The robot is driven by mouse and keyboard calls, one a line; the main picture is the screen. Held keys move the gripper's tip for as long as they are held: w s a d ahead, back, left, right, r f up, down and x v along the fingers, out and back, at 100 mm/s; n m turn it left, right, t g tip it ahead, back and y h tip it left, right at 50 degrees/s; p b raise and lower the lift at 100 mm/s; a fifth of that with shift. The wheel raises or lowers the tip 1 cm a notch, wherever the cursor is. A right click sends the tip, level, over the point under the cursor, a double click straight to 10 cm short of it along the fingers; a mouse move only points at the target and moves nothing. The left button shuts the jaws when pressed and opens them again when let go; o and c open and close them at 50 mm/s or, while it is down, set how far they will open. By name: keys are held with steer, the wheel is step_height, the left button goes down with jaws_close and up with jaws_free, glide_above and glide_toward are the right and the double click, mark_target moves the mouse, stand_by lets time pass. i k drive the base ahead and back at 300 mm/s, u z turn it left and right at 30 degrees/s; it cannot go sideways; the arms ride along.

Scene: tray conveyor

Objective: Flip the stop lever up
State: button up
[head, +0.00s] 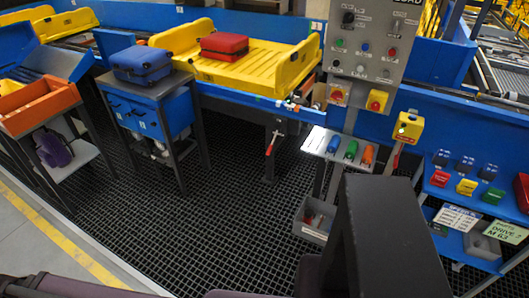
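A small lever with a red grip (270,148) hangs below the front edge of the tray conveyor, its grip slanting down from a metal pivot. It looks like the stop lever, but no label on it can be read. My gripper is not in view. A large dark part of my own body fills the lower middle right of the head view, well apart from the lever.
A yellow tray (245,78) with a red suitcase (224,45) is on the conveyor. A grey control panel (372,42) stands to its right, above a small shelf of coloured handles. A cabinet (158,112) bears a blue suitcase (141,64). Black grid floor (215,215) is clear in front.

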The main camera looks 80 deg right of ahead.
mark_target(277, 128)
steer(key=i, duration=0.45)
steer(key=u, duration=0.15)
steer(key=k, duration=0.15)
steer(key=z, duration=3.1)
steer(key=i, duration=0.55)
steer(key=z, duration=0.1)
